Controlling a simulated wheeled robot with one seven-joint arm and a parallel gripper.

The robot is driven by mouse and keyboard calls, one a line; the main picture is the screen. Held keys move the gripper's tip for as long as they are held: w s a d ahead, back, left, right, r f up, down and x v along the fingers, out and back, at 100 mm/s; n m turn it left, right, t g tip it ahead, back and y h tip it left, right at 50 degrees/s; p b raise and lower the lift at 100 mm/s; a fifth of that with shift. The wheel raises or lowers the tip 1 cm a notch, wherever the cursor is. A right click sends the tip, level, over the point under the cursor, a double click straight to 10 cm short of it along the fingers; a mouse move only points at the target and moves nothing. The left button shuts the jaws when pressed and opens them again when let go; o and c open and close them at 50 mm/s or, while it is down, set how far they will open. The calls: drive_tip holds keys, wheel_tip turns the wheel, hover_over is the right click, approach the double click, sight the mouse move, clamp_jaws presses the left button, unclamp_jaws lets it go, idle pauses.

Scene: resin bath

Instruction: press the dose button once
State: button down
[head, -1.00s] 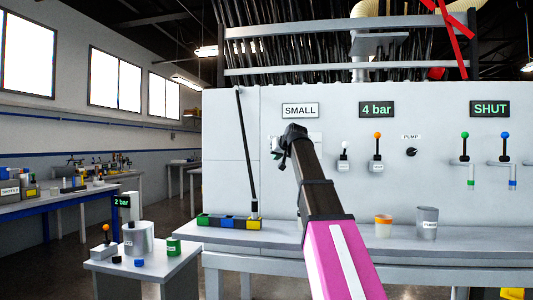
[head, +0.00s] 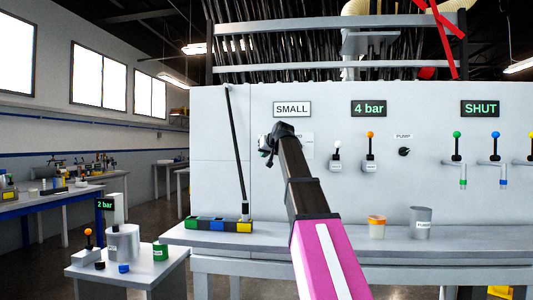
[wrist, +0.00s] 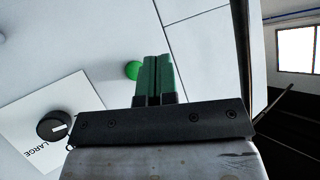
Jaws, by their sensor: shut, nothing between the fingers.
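A round green button (wrist: 131,70) sits on the pale panel in the wrist view, partly hidden behind my fingers. It bears no readable label; I take it for the dose button. My gripper (wrist: 153,57) is shut and empty, its two green fingers side by side. The fingertips overlap the button's right edge in the picture; I cannot tell whether they touch it. In the head view my gripper (head: 266,150) is at the panel (head: 222,125), below and left of the SMALL display (head: 292,109). The button cannot be made out there.
A black knob (wrist: 55,125) on a plate marked LARGE is left of my gripper in the wrist view. Levers with a white (head: 337,144) and an orange (head: 370,135) ball stand right of my arm.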

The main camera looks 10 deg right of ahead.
drive_tip(key=w+d, duration=0.2)
drive_tip(key=w, duration=0.4)
drive_tip(key=shift+w, duration=0.3)
drive_tip(key=shift+d, duration=0.1)
idle(1.7)
drive_tip(key=shift+w+d, duration=0.1)
drive_tip(key=shift+w, duration=0.3)
drive_tip(key=shift+w+d, duration=0.2)
drive_tip(key=shift+w, duration=0.3)
idle(0.7)
idle(0.4)
drive_tip(key=shift+s+a, duration=0.3)
drive_tip(key=shift+s, duration=0.6)
drive_tip(key=shift+s+a, duration=0.25)
drive_tip(key=shift+s, duration=0.55)
drive_tip(key=shift+s+a, duration=0.3)
drive_tip(key=shift+s, duration=0.5)
drive_tip(key=shift+s+a, duration=0.25)
drive_tip(key=shift+s, duration=0.55)
